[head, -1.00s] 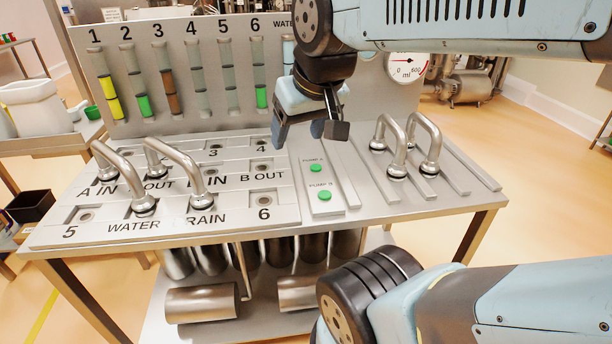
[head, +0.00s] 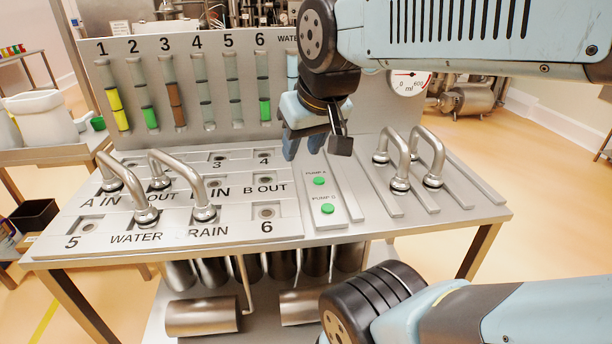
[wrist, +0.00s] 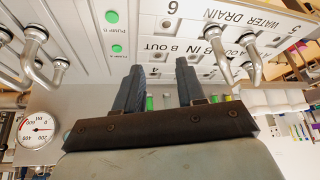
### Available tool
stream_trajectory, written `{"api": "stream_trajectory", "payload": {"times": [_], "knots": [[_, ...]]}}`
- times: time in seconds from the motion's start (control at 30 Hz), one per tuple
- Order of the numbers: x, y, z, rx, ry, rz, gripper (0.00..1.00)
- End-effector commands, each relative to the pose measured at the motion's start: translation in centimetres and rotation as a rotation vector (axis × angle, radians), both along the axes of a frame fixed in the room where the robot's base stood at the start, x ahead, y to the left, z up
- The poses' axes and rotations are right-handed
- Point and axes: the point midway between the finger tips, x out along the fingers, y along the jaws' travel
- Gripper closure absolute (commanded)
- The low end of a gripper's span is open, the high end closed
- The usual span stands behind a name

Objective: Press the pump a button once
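The pump A button (head: 319,181) is a round green button on a pale plate in the table's middle. It also shows in the wrist view (wrist: 117,48), left of the fingers. The similar second pump button (head: 327,208) sits just nearer the front edge; it also shows in the wrist view (wrist: 112,16). My gripper (head: 304,150) is over the panel, above and slightly left of the pump A button in the head picture, apart from it. In the wrist view its two fingers (wrist: 160,66) stand apart with nothing between them. The exact height above the panel is hard to tell.
Bent metal pipes stand on the left panel (head: 185,185) and on rails at right (head: 408,160). An upright board (head: 185,60) with coloured tubes numbered 1 to 6 rises behind. A round gauge (head: 408,82) is at its right. The plate around both buttons is clear.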

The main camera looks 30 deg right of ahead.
Motion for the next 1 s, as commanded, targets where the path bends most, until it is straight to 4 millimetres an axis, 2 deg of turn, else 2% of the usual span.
{"api": "stream_trajectory", "payload": {"times": [0.03,0.4,1.0], "knots": [[0.00,0.00,0.00,0.000,0.000,0.000,0.66],[0.00,0.00,0.00,0.000,0.000,0.000,1.00],[0.00,0.00,0.00,0.000,0.000,0.000,1.00]]}}
